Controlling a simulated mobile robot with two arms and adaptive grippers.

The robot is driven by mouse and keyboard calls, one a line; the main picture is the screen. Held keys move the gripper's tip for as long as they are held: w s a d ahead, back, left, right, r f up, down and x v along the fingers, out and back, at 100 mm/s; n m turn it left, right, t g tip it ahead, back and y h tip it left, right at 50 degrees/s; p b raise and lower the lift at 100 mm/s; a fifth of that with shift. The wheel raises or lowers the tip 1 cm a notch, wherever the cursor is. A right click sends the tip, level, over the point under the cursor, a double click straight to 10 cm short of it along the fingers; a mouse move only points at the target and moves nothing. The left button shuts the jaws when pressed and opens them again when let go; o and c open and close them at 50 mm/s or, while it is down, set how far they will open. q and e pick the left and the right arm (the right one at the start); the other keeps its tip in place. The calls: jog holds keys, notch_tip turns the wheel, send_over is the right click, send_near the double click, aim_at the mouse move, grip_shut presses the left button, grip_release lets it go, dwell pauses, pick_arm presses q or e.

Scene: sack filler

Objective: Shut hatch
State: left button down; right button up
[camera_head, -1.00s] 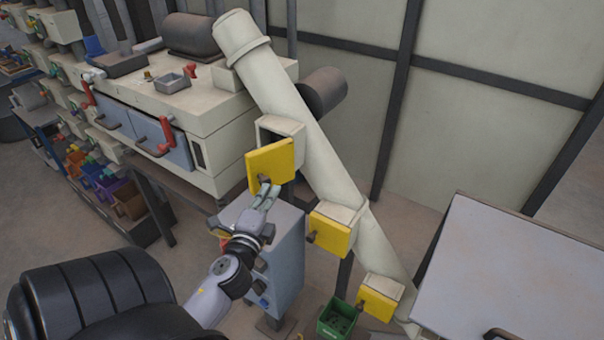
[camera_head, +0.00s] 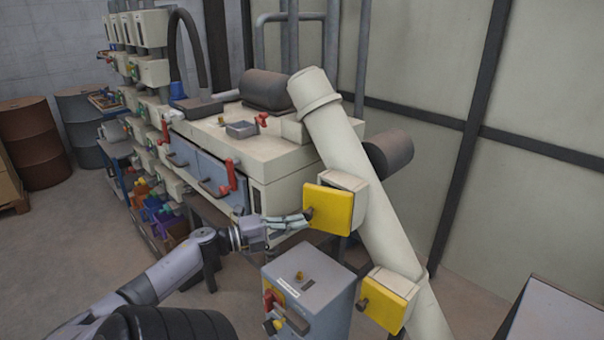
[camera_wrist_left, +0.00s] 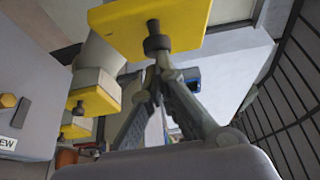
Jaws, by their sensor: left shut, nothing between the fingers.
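The upper yellow hatch (camera_head: 328,208) sits on a pale box on the slanted chute (camera_head: 345,140). It lies against the box mouth or very close to it; I cannot tell if a thin gap is left. Its dark knob (camera_head: 308,213) faces me. My left gripper (camera_head: 304,218) is shut and empty, its fingertips at or just beside the knob. In the left wrist view the hatch (camera_wrist_left: 150,22) is overhead, and the fingertips (camera_wrist_left: 160,68) meet just below the knob (camera_wrist_left: 156,42). My right gripper is not in view.
A lower yellow hatch (camera_head: 388,300) sits farther down the chute. A grey control box (camera_head: 310,285) with red and yellow controls stands below my left gripper. A cream machine (camera_head: 262,150) with red handles is behind. A grey panel (camera_head: 555,315) is at the lower right.

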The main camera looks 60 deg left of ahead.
aim_at(305, 208)
pick_arm(q)
jog(key=shift+w+a+b, duration=0.2)
jog(key=shift+w+a, duration=0.3)
jog(key=shift+a, duration=0.3)
jog(key=shift+w+a+b, duration=0.2)
jog(key=shift+w+a, duration=0.25)
jog(key=shift+a, duration=0.4)
jog(key=shift+w+a+b, duration=0.2)
jog(key=shift+w+a, duration=0.3)
jog(key=shift+a, duration=0.3)
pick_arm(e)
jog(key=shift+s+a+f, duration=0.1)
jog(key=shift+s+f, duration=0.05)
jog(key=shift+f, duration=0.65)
